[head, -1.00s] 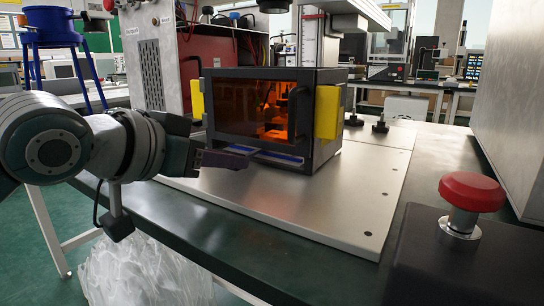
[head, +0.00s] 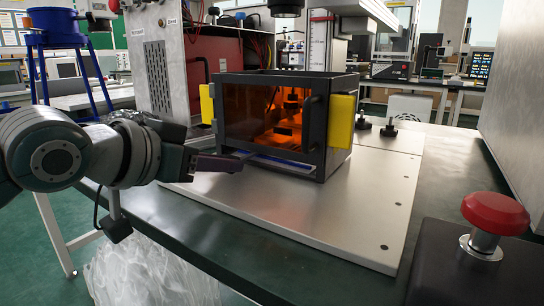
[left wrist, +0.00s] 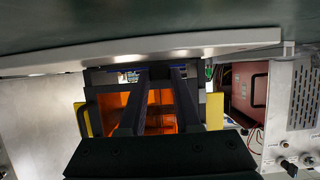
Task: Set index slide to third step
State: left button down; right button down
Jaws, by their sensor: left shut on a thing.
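A dark box (head: 265,120) with an orange window stands on a pale metal plate. Along the foot of its front runs the index slide (head: 285,164), a thin blue and pale strip. My left gripper (head: 238,164) reaches in from the left, its fingers at the left end of this strip. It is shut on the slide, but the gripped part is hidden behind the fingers. In the left wrist view, the two dark fingers (left wrist: 161,70) stand in front of the orange window, with a gap between them. The step marks are too small to read. My right gripper is out of view.
Yellow blocks flank the box, one on the right (head: 341,122) and one on the left (head: 207,104). Black knobs (head: 389,128) stand behind it on the right. A red mushroom button (head: 495,214) is at the front right. The metal plate (head: 335,215) is clear in front.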

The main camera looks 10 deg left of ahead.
pick_arm(q)
jog(key=c, duration=0.6)
grip_release()
jog(key=p+v, duration=0.3)
jog(key=v, duration=0.5)
jog(key=shift+s+a+r+p, duration=0.15)
jog(key=shift+s+p, duration=0.1)
jog(key=shift+p, duration=0.15)
jog(key=shift+s+a+r, duration=0.2)
jog(key=shift+s+r, duration=0.05)
jog(key=shift+s, duration=0.4)
jog(key=s+d+r+n+g+y+p, duration=0.3)
jog(key=s+r+g+p, duration=0.6)
jog(key=s+r+p, duration=1.95)
jog(key=w+r+p, duration=0.2)
jog(key=r+p, duration=1.2)
jog(key=p, duration=0.7)
jog(key=w+a+r+m+y+p, duration=0.1)
jog(key=w+r+p, duration=0.2)
jog(key=r+p, duration=1.2)
jog(key=p, duration=0.6)
jog(key=shift+w+r+p, duration=0.2)
jog(key=shift+r+p, duration=0.05)
jog(key=shift+p, duration=0.15)
